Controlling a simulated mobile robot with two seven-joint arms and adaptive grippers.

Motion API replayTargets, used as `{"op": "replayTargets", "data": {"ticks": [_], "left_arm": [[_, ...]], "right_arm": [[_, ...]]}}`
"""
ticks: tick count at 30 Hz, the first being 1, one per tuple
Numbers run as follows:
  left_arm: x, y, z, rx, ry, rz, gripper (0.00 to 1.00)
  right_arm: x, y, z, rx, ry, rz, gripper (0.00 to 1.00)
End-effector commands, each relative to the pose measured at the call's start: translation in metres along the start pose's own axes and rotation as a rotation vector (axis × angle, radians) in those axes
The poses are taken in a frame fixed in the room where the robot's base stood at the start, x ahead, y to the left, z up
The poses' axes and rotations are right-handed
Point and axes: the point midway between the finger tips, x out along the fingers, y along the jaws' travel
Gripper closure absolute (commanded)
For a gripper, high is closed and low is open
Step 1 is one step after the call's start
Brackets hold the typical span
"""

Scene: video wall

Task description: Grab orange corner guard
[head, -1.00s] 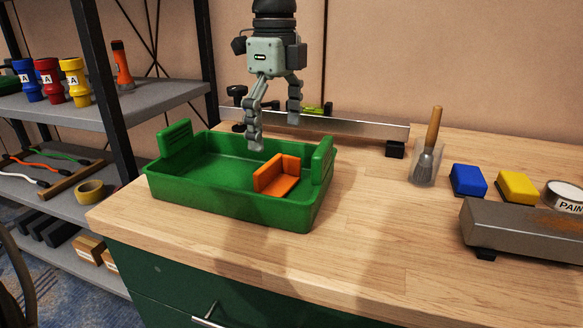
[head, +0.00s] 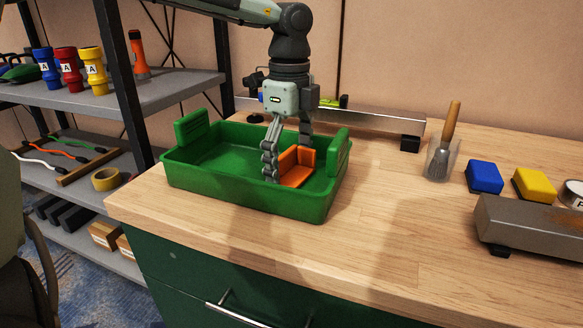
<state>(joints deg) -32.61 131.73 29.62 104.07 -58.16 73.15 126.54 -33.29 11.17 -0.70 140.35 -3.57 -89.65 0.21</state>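The orange corner guard (head: 297,169) sits in the right part of the green tray (head: 240,196) on the wooden workbench. Its upright walls and flat base show. My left gripper (head: 288,158) reaches down into the tray from above. Its fingers are spread apart, one at the guard's left side and the other behind its upright walls. The far fingertip is partly hidden behind the guard. I cannot tell whether either finger touches it. My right gripper is not in view.
The tray's raised end panels (head: 337,157) stand near the gripper. A metal straightedge (head: 375,125) lies behind. A brush in a clear cup (head: 442,155), blue block (head: 484,177) and yellow block (head: 533,184) stand right. The bench between tray and cup is clear.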

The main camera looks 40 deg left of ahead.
Motion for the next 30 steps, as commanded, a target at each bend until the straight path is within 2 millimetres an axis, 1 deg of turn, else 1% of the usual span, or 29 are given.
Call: {"op": "replayTargets", "data": {"ticks": [1,6,8,16,20,23,25,29,30], "left_arm": [[0.000,0.000,0.000,0.000,0.000,0.000,0.25],[0.000,0.000,0.000,0.000,0.000,0.000,0.46],[0.000,0.000,0.000,0.000,0.000,0.000,0.52],[-0.002,0.000,0.000,0.000,0.000,-0.001,0.52],[-0.010,-0.001,0.000,0.000,-0.001,-0.004,0.52],[-0.023,-0.001,0.000,0.000,-0.001,-0.004,0.52],[-0.035,-0.001,0.000,0.000,-0.001,-0.006,0.52],[-0.069,-0.001,0.000,0.000,-0.002,-0.008,0.52],[-0.080,-0.002,0.000,-0.001,-0.002,-0.008,0.52]], "right_arm": [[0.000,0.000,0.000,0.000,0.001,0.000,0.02],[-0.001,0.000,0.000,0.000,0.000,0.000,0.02],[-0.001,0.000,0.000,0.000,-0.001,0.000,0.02],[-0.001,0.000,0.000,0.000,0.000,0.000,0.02],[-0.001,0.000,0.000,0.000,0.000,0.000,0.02],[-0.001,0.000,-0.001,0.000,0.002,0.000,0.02],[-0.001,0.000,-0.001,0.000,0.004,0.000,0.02],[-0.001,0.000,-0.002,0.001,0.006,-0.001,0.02],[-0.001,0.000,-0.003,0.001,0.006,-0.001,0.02]]}}
